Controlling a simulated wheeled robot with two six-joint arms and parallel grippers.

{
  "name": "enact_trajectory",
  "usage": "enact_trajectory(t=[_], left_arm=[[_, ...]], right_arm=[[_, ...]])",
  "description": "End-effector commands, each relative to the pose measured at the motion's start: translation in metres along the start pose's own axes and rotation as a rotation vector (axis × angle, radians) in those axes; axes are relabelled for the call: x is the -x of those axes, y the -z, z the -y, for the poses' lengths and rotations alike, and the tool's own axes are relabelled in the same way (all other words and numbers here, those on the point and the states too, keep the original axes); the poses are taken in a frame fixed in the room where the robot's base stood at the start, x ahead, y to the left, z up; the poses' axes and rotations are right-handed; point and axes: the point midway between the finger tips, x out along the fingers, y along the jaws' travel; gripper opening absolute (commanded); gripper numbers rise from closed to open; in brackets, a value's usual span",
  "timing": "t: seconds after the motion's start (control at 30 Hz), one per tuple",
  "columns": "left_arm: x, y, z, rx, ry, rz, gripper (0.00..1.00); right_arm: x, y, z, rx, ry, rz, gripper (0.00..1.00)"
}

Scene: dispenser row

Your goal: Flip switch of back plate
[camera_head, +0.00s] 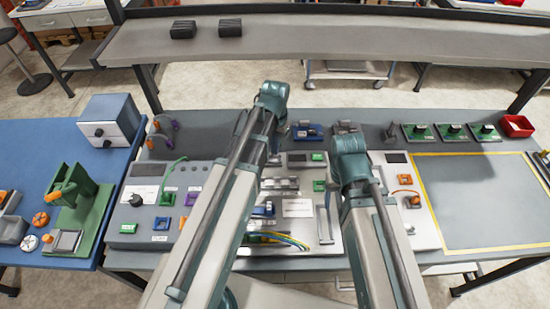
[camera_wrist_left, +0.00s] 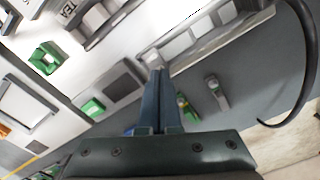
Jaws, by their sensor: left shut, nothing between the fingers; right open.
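My left gripper (camera_wrist_left: 158,78) is shut with nothing between its blue-grey fingers, seen in the left wrist view. Its tips are over the back edge of the white panel. A small grey lever-like part (camera_wrist_left: 217,93) stands on the dark grey surface to the right of the fingers, apart from them. A small green part shows close beside the right finger, partly hidden. In the head view several green plates (camera_head: 452,132) with dark parts stand along the table's back right. I cannot tell which part is the named switch. My right gripper is hidden behind my right arm.
The white panel (camera_wrist_left: 65,20) carries green-framed parts (camera_wrist_left: 45,58) and a grey screen (camera_wrist_left: 122,82). A black cable (camera_wrist_left: 312,60) curves at the right. A blue part (camera_head: 308,132) stands at the table's back. A red bin (camera_head: 517,126) is at far right; the yellow-outlined area (camera_head: 480,195) is clear.

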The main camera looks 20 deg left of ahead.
Motion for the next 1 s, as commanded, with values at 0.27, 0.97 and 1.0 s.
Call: enact_trajectory(t=[0.27,0.97,1.0], left_arm=[[-0.005,0.0,0.0,0.0,0.0,0.0,0.0],[-0.009,0.0,0.0,0.0,0.0,0.0,0.0],[-0.007,0.0,0.0,0.0,0.0,0.0,0.0]], right_arm=[[-0.005,0.0,0.001,0.0,0.0,0.0,0.71],[-0.009,0.001,0.001,-0.001,0.0,0.0,0.71],[-0.007,0.0,0.001,-0.001,0.0,0.0,0.71]])
